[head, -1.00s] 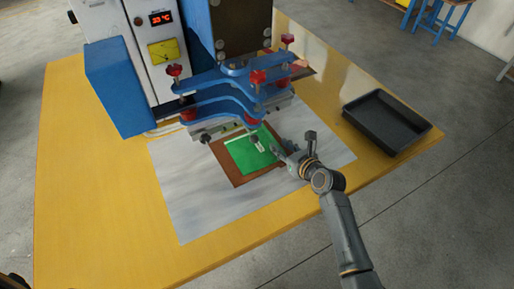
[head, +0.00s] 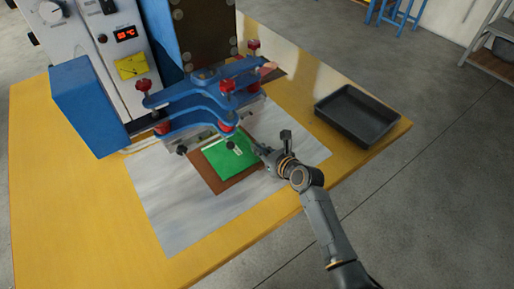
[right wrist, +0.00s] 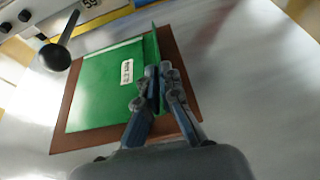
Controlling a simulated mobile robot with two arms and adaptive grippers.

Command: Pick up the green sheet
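The green sheet (head: 226,160) lies on a brown board (head: 238,180) beneath the front of the blue press. It also shows in the right wrist view (right wrist: 100,92), with a small white label on it and a raised lip along its right edge. My right gripper (head: 262,151) is at that right edge. In the right wrist view its fingers (right wrist: 158,78) are close together on either side of the raised lip and look shut on it. The fingers hide the lower part of the lip. My left gripper is not in view.
The blue press head (head: 205,98) with red knobs overhangs the sheet's far side. A dark handle with a round knob (right wrist: 55,57) is near the sheet's far corner. A black tray (head: 357,114) stands at the table's right. The yellow table (head: 60,220) is clear at front left.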

